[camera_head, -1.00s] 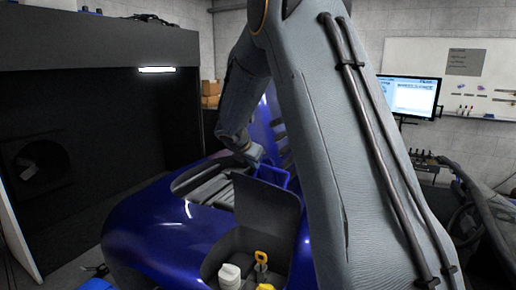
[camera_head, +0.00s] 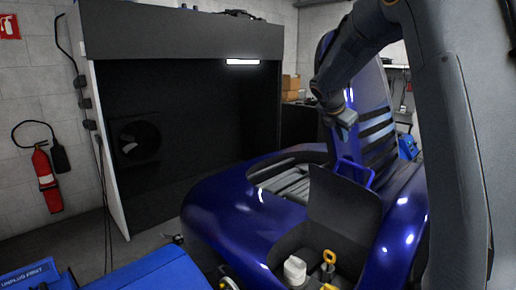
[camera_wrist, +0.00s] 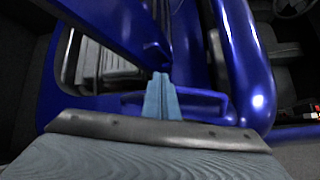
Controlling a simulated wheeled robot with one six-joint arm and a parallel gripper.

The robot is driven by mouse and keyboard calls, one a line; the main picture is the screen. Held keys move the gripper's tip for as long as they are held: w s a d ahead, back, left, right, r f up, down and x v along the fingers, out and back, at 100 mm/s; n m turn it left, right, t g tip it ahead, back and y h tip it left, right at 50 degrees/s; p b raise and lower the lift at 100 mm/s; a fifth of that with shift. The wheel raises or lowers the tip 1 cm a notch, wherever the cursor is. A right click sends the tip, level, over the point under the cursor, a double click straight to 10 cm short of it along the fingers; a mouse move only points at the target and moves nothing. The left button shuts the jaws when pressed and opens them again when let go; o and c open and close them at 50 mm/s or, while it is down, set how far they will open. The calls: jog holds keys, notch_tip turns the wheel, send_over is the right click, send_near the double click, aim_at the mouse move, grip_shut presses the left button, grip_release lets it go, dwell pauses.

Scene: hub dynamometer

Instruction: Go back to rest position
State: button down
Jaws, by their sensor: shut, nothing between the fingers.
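My gripper (camera_head: 345,126) hangs above the blue car (camera_head: 215,208), near the opening behind the raised dark flap. In the wrist view its two light-blue fingers (camera_wrist: 162,97) are together with nothing between them. Blue bodywork and a blue frame piece (camera_wrist: 200,101) lie beyond and below the fingers. My arm comes in from the upper right of the head view.
An open dark compartment flap (camera_head: 343,207) stands beside a white cap (camera_head: 295,270) and a yellow handle (camera_head: 328,259). A dark booth (camera_head: 185,85) stands behind left. A fire extinguisher (camera_head: 46,178) hangs on the left wall. A blue box (camera_head: 150,272) is at front.

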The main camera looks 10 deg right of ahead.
jog(key=s+a+f+m+g+y+b, duration=0.1)
jog(key=s+a+f+m+y+b, duration=0.1)
jog(key=s+a+f+m, duration=0.4)
jog(key=s+a+f+m+g+y+b, duration=0.2)
jog(key=s+a+f+m, duration=0.5)
jog(key=s+f, duration=0.7)
jog(key=s+a+f+m+g+y+b, duration=0.1)
jog(key=s+a+f+m+b, duration=0.3)
jog(key=s+f+m, duration=0.5)
jog(key=s+a+f+y, duration=0.1)
jog(key=s+a, duration=0.1)
jog(key=s, duration=0.5)
jog(key=shift+a+m+g, duration=0.3)
jog(key=shift+m, duration=0.1)
